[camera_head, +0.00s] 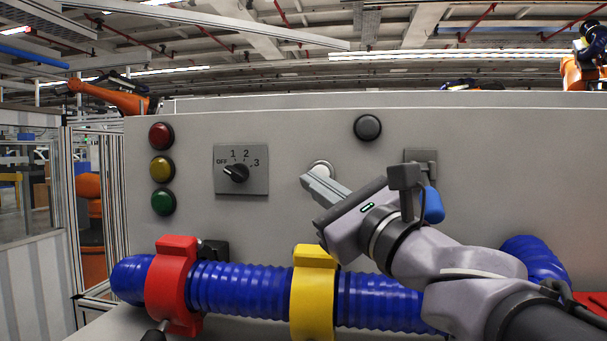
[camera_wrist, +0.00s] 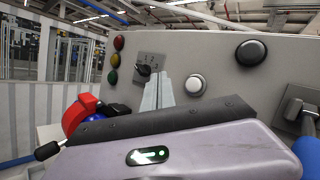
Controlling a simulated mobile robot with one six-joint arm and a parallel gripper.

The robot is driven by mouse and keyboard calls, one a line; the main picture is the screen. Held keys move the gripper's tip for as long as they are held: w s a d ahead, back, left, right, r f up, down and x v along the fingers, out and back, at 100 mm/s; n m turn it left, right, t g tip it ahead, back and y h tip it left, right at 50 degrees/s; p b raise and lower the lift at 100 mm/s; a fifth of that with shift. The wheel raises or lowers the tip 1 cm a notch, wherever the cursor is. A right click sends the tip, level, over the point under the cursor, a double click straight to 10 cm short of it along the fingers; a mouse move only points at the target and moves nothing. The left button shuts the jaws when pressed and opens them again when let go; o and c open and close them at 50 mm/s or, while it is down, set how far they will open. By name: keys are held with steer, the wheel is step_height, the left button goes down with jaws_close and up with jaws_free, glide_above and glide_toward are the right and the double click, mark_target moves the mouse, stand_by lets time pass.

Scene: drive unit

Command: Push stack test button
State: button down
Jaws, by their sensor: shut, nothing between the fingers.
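A white round button (camera_head: 321,166) is on the grey panel, partly covered by my fingers in the head view. In the wrist view the same white button (camera_wrist: 196,85) shows whole, just right of my fingertips. A dark round button (camera_head: 367,127) sits higher and to the right; it also shows in the wrist view (camera_wrist: 251,52). No label is readable on either button. My gripper (camera_head: 308,179) is shut and empty, its fingers pointing toward the panel just below and left of the white button. I cannot tell whether the fingertips touch the panel.
Red (camera_head: 161,136), yellow (camera_head: 161,168) and green (camera_head: 163,201) lights line the panel's left. A rotary selector (camera_head: 240,169) sits beside them. A blue ribbed hose (camera_head: 240,287) with red (camera_head: 172,285) and yellow (camera_head: 313,300) clamps runs below. A grey fitting (camera_head: 421,158) is at right.

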steer(key=w+d+p, duration=0.1)
steer(key=w+p, duration=0.1)
steer(key=w, duration=0.7)
steer(key=shift+d, duration=0.3)
stand_by(1.6)
steer(key=shift+w, duration=0.4)
steer(key=shift+w+d, duration=0.15)
steer(key=shift+w, duration=0.25)
stand_by(0.8)
steer(key=shift+s, duration=0.1)
steer(key=shift+s+a+b, duration=0.2)
steer(key=shift+s+b, duration=0.25)
steer(key=shift+s, duration=0.25)
steer(key=shift+f, duration=0.1)
